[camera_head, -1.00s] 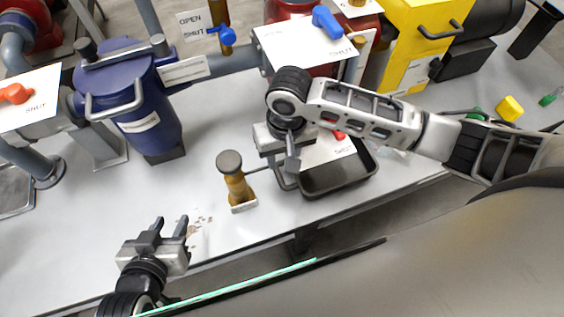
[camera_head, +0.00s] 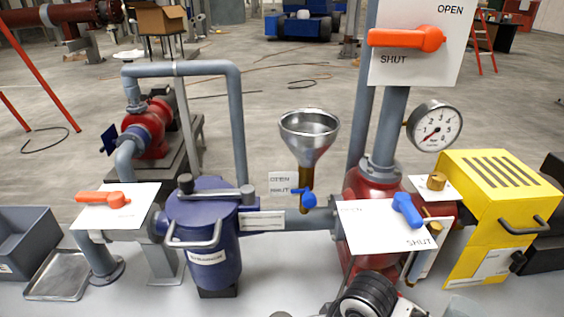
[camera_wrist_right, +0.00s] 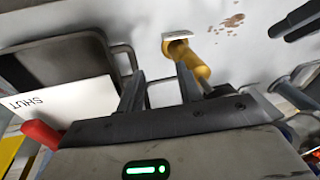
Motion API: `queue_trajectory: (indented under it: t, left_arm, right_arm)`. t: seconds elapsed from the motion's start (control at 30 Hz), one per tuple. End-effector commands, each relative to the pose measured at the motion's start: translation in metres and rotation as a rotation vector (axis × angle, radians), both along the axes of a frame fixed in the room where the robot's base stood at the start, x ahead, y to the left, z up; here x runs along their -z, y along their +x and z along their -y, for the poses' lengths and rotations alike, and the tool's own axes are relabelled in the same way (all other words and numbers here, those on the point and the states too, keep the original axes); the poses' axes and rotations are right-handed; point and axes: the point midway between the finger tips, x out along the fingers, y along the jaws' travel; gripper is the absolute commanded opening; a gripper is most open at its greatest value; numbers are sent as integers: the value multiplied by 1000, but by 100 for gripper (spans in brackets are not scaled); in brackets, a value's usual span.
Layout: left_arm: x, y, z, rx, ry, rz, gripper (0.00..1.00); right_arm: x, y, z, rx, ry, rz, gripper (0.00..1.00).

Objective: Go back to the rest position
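My right gripper (camera_wrist_right: 162,88) shows in the right wrist view with its two fingers apart and nothing between them. A brass fitting (camera_wrist_right: 186,56) stands on the bench just beyond the fingers. Two dark, separated fingers of my left gripper (camera_wrist_right: 301,22) show at that view's upper right corner, empty. In the head view only part of my right arm shows at the bottom centre; both grippers are out of that view.
The head view shows a blue strainer (camera_head: 205,240), a funnel (camera_head: 309,135), a red pump body (camera_head: 375,180), a gauge (camera_head: 436,127) and a yellow box (camera_head: 490,200). A dark tray (camera_wrist_right: 75,60) and a SHUT plate (camera_wrist_right: 60,108) lie close to my right gripper.

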Motion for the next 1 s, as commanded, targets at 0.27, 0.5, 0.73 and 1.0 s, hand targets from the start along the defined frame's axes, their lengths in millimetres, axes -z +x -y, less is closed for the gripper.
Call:
queue_trajectory:
  t: [0.27, 0.5, 0.73, 1.0]
  left_arm:
    - [0, 0, 0, 0, 0, 0, 36]
    - [1, 0, 0, 0, 1, -3, 36]
    - [3, -1, -1, 0, 2, -7, 36]
    - [3, -1, -1, 0, 3, -8, 36]
  right_arm:
    - [-13, -46, 34, -10, 43, 184, 36]
    - [-16, -83, 99, 30, -111, 228, 36]
    - [-4, -83, 118, 25, -164, 326, 36]
    - [23, -51, 90, 23, -60, 575, 36]
